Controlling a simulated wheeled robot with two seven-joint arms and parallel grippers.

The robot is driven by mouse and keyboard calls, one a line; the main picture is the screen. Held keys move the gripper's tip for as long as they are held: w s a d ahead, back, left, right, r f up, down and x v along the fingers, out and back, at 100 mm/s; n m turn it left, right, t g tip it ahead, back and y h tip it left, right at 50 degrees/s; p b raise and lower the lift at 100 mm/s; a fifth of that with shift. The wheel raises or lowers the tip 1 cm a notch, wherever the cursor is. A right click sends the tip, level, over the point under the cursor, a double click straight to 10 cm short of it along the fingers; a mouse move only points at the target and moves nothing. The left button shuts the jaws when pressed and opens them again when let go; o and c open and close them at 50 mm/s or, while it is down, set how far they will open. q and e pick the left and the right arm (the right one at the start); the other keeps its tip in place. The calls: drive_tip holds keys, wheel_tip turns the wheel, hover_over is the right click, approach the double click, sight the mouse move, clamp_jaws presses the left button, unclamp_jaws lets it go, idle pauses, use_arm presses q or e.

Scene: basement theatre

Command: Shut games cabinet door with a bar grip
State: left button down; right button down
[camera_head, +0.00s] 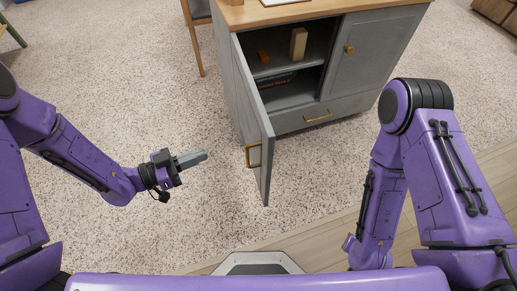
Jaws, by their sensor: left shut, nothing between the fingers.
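The grey games cabinet (302,121) stands ahead with a wooden top. Its left door (253,116) is swung wide open toward me and carries a brass bar grip (254,155) on its outer face, near the free edge. My left gripper (204,156) is shut and empty, to the left of the bar grip and apart from it, pointing toward it. My right arm is folded at the right, and its gripper's fingers do not show.
Inside the cabinet are a wooden block (298,43), a small orange-brown block (263,57) and dark boxes (277,80). The right door with a round knob (349,49) is shut. Carpet left of the open door is clear. A chair leg (194,50) stands behind.

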use_arm(q)
drive_tip(key=s+d+r+m+g+h, duration=0.1)
drive_tip(key=s+m+g+h, duration=0.1)
drive_tip(key=s+m+g, duration=0.15)
approach(265, 151)
drive_tip(key=shift+m, duration=0.45)
drive_tip(key=x, duration=0.6)
drive_tip(key=shift+d+r+p, duration=0.2)
drive_tip(key=shift+d+p, duration=0.1)
drive_tip(key=shift+d, duration=0.15)
